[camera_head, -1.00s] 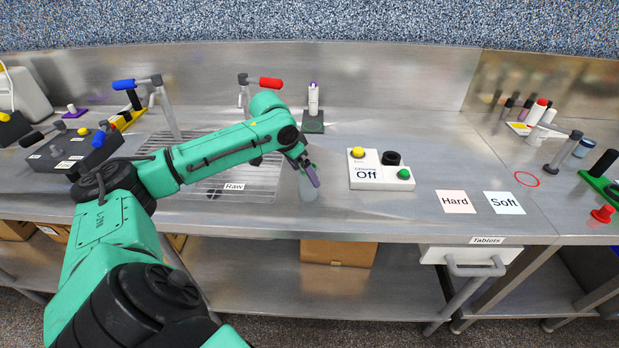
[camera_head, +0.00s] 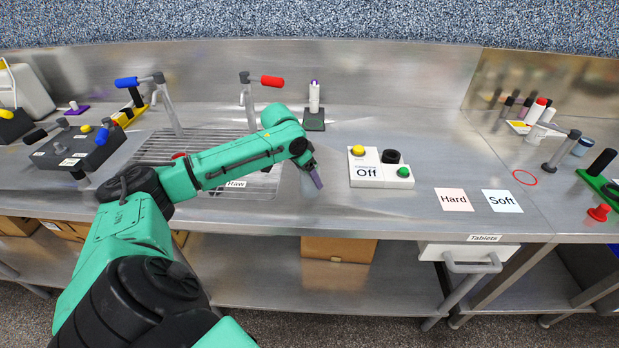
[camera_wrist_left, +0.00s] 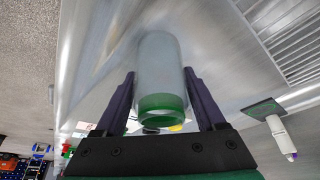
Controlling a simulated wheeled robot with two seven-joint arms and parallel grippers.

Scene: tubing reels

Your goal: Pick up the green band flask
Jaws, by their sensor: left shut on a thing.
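The green band flask (camera_wrist_left: 160,70) is a clear grey, translucent cylinder with a green band around the end nearest my wrist. In the left wrist view it lies between the two dark purple fingers of my left gripper (camera_wrist_left: 160,88), which are shut on it. In the head view my left gripper (camera_head: 315,178) points down over the steel counter, left of the white button box. The flask is hard to make out there, and I cannot tell whether it touches the counter. My right gripper is not in view.
The white button box (camera_head: 377,170) stands close on the right of my left gripper. A drain grid (camera_head: 225,185) is at the left, with taps (camera_head: 248,98) behind. A white bottle on a dark green base (camera_head: 314,124) stands behind. The counter near the Hard label (camera_head: 453,199) is clear.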

